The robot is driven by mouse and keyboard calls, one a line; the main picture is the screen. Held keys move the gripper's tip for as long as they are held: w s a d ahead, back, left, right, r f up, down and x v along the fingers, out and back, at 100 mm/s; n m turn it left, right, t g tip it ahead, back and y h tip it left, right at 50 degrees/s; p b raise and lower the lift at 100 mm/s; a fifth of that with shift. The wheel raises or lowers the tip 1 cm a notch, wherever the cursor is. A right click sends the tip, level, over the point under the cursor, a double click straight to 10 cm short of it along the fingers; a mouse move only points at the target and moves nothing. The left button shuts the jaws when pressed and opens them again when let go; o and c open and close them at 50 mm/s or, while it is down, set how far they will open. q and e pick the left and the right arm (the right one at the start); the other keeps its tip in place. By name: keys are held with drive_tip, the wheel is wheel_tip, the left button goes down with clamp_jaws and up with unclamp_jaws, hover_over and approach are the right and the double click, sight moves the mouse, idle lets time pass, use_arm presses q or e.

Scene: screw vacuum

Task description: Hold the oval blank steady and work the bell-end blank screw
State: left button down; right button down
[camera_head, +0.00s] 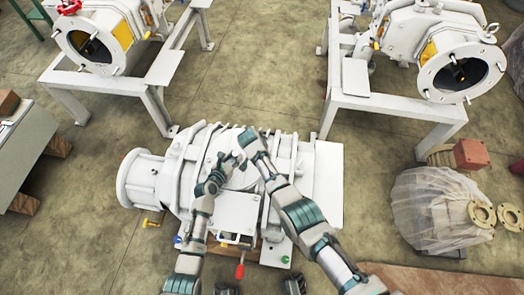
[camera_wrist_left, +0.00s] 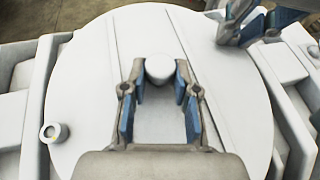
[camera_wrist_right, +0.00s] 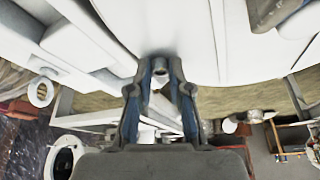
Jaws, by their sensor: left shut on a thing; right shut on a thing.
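The oval blank (camera_wrist_left: 90,95) is a broad white rounded plate on top of the white vacuum machine (camera_head: 178,180). My left gripper (camera_wrist_left: 160,80) is shut on a pale round post standing on this plate; it shows in the head view (camera_head: 234,162) too. My right gripper (camera_wrist_right: 160,75) is shut on a small pale cylindrical piece with a dark end, taken as the bell-end blank screw (camera_wrist_right: 160,71), at the plate's far edge. In the head view my right gripper (camera_head: 249,140) is just right of the left one and hides the screw.
Two similar machines on white frames (camera_head: 175,68) stand behind. A plastic-wrapped item (camera_head: 435,210) and pale flange rings (camera_head: 482,214) lie at the right. A grey bench (camera_head: 28,140) is at the left.

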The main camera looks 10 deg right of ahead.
drive_tip(key=c, duration=1.1)
unclamp_jaws()
drive_tip(key=shift+a, duration=0.1)
drive_tip(key=v, duration=1.2)
